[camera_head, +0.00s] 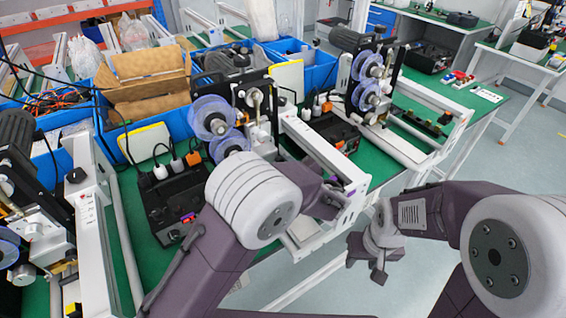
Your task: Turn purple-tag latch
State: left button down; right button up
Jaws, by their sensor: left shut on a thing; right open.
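My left gripper (328,198) is at the front end of the middle coder machine (318,150), against its white end plate. A small purple tag (334,180) shows right beside its fingers. The gripper is shut on a small part there, apparently the latch, which the fingers mostly hide. My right gripper (377,262) is open and empty, hanging over the floor in front of the table, apart from the machines.
Similar coder machines stand to the left and at the back right (375,85). Blue bins (318,72) line the back. The floor at the right is clear.

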pick_arm(q)
jog(key=c, duration=1.3)
grip_release()
jog(key=shift+o, duration=0.2)
